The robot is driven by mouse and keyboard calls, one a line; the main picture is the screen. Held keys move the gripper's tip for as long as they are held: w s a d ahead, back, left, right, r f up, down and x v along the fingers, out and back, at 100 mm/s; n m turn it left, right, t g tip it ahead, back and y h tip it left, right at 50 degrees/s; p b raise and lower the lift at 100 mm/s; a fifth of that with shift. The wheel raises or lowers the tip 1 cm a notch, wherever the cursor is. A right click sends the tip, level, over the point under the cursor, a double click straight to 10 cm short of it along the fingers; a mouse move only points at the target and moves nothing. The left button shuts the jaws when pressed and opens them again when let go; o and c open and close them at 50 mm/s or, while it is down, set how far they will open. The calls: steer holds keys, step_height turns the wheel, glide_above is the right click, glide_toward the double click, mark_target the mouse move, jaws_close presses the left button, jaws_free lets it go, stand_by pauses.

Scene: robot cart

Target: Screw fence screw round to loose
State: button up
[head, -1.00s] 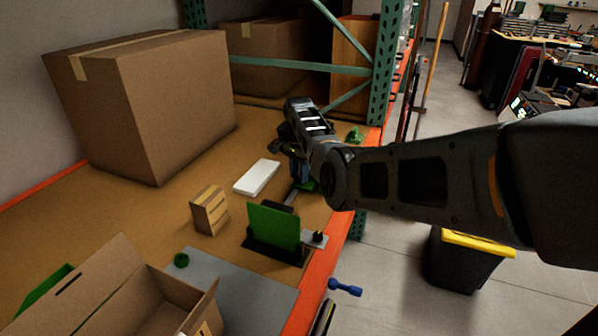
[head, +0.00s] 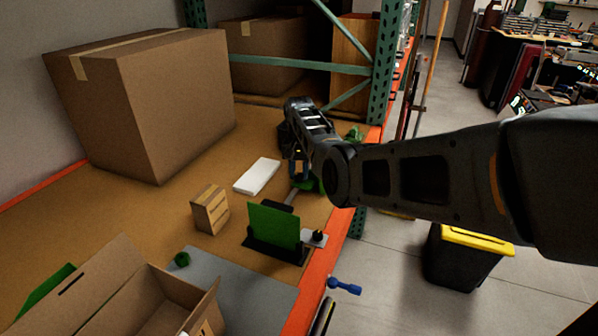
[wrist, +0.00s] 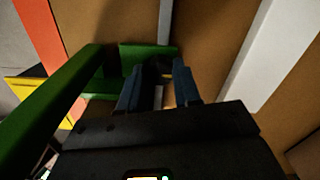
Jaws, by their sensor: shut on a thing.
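In the wrist view the two dark blue fingers of my gripper (wrist: 157,80) are closed around a small dark knob, which I take to be the fence screw (wrist: 155,70). It is mostly hidden between the fingers, so its turn angle cannot be told. A green plate (wrist: 148,53) lies just beyond the fingertips, and a long green bar (wrist: 50,110) runs along the left. In the head view my gripper (head: 300,172) points down at the green fixture (head: 308,186) near the shelf's front edge; my wrist hides the screw.
A white flat box (head: 257,176) lies left of my gripper. An open carton (head: 110,290) is at front left. A green rack post (head: 384,65) stands behind.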

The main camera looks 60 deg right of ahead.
mark_target(299, 175)
stand_by(0.4)
steer(key=o, duration=1.1)
steer(key=shift+c, duration=0.2)
steer(key=shift+r, duration=3.9)
